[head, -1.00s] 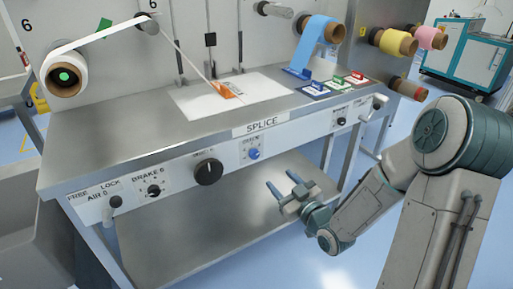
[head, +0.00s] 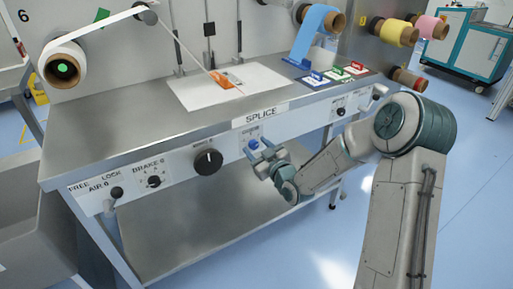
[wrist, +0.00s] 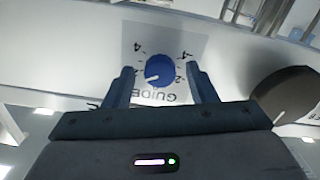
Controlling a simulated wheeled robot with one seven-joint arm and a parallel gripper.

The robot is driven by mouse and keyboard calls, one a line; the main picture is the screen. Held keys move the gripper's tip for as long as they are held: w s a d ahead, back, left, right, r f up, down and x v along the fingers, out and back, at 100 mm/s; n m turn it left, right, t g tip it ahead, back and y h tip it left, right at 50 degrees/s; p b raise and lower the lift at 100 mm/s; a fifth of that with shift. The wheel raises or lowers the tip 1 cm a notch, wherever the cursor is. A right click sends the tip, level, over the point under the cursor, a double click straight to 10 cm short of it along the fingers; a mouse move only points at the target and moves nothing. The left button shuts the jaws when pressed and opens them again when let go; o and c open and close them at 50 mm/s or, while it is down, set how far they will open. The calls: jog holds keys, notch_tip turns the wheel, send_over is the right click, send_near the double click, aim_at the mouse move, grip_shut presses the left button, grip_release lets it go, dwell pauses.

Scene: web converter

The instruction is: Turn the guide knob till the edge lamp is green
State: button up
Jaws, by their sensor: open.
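The blue guide knob (wrist: 158,70) sits on a white panel plate marked GUIDE, upside down in the wrist view. Its pale pointer mark is at the lower left of its face. My gripper (wrist: 161,80) is open, with one finger on each side of the knob in that view; I cannot tell whether they touch it. In the head view, my gripper (head: 260,148) is at the front panel below the SPLICE label, partly covering the knob (head: 252,144). I cannot pick out the edge lamp for certain.
A large black knob (head: 208,162) is left of the guide knob; it shows at right in the wrist view (wrist: 290,95). The brake knob (head: 154,182) and air lever (head: 117,193) are further left. A white roll (head: 63,66) has a green spot in its core.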

jog(key=shift+w+a, duration=0.2)
jog(key=shift+w, duration=0.05)
jog(key=c, duration=1)
jog(key=shift+m, duration=0.3)
jog(key=shift+f+m+b, duration=0.1)
jog(key=shift+m+b, duration=0.4)
jog(key=shift+m, duration=2)
